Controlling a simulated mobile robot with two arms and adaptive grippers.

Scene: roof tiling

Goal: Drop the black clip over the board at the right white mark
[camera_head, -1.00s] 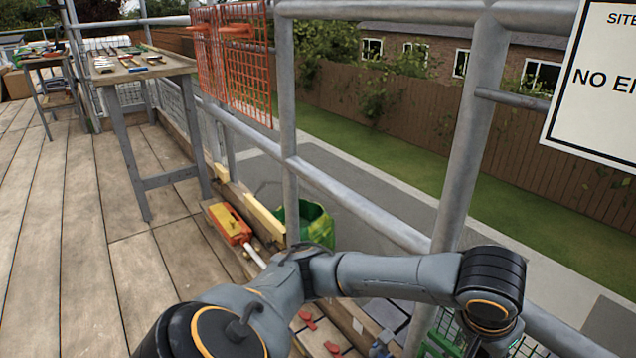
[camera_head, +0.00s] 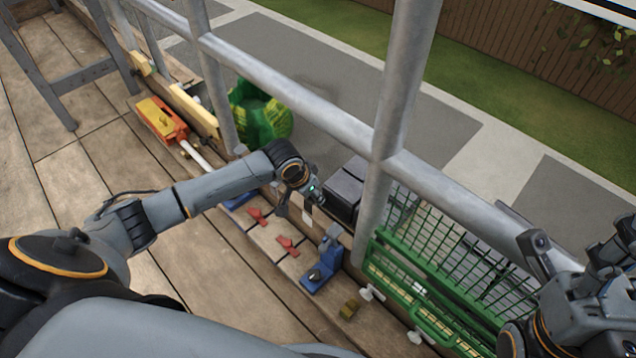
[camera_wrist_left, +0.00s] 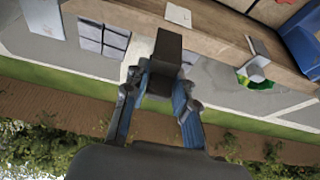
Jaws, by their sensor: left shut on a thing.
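In the wrist view, my left gripper (camera_wrist_left: 158,88) is shut on the black clip (camera_wrist_left: 168,48), which sticks out beyond the fingertips. In the head view the same gripper (camera_head: 309,192) is at the board (camera_head: 330,229) along the deck edge; the clip is small and dark there. A white mark (camera_head: 307,216) shows on the board just below the gripper, and a white patch (camera_wrist_left: 178,15) shows on it in the wrist view. Whether the clip touches the board cannot be told. My right gripper (camera_head: 585,262) is at the right edge, partly cut off, its fingers unclear.
A grey bracket (camera_wrist_left: 258,52) sits on the board's edge in the wrist view. A blue tool (camera_head: 322,265) and red clamps (camera_head: 287,245) lie beside the board. A rail post (camera_head: 392,120), green mesh (camera_head: 440,260) and green bag (camera_head: 262,115) stand close by.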

